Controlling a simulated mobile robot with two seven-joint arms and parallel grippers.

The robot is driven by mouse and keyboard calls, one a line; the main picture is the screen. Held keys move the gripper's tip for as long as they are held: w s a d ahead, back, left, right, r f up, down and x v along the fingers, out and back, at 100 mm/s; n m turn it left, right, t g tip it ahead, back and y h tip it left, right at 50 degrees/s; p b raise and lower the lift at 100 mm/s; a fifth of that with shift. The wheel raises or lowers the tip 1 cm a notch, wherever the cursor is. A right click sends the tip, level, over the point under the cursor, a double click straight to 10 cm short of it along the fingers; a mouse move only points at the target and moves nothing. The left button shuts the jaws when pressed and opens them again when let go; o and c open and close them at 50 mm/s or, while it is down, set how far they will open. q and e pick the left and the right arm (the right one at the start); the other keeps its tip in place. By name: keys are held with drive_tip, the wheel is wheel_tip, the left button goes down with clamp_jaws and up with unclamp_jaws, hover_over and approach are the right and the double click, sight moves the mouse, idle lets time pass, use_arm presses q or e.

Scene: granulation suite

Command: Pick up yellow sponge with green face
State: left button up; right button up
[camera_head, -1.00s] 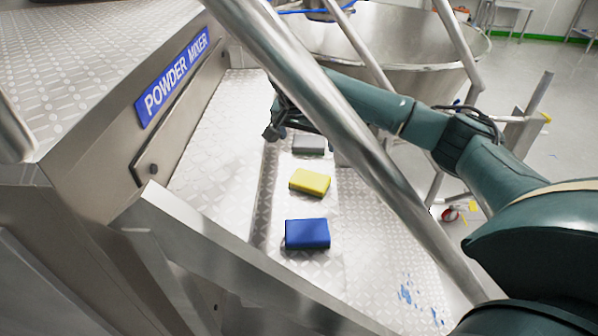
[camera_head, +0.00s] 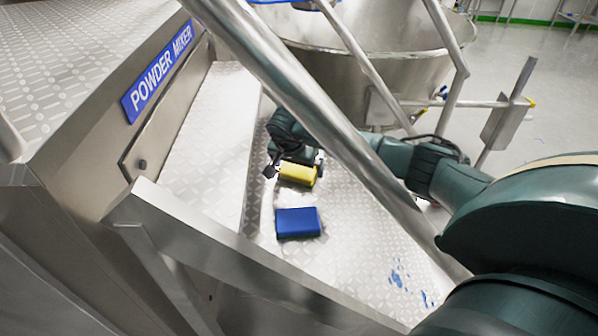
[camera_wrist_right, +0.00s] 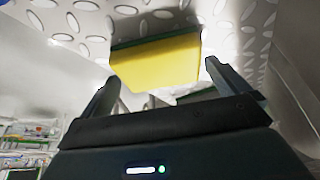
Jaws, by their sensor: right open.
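The yellow sponge (camera_head: 298,174) lies on the diamond-plate step in the head view, beyond the blue sponge. In the right wrist view the yellow sponge (camera_wrist_right: 158,62) shows a green strip along its far edge. My right gripper (camera_head: 294,171) is at the sponge, its fingers on either side of it in the head view. In the wrist view the right gripper (camera_wrist_right: 158,80) is open, and the sponge lies ahead of and partly between the fingertips. I cannot tell whether a finger touches it. My left gripper is not in view.
A blue sponge (camera_head: 298,222) lies nearer on the same plate. A slanted metal handrail (camera_head: 300,95) crosses in front of my right arm. The powder mixer's sign (camera_head: 158,75) is on the wall at left. A large steel bowl (camera_head: 370,75) stands behind.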

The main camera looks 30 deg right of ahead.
sight(299, 169)
drive_tip(key=shift+w+d+f, duration=0.15)
drive_tip(key=shift+d+f, duration=0.05)
drive_tip(key=shift+f, duration=0.35)
drive_tip(key=c, duration=0.7)
drive_tip(key=shift+r, duration=0.15)
wheel_tip(299, 169, up, 18)
drive_tip(key=shift+f+b, duration=0.1)
drive_tip(key=shift+b, duration=0.65)
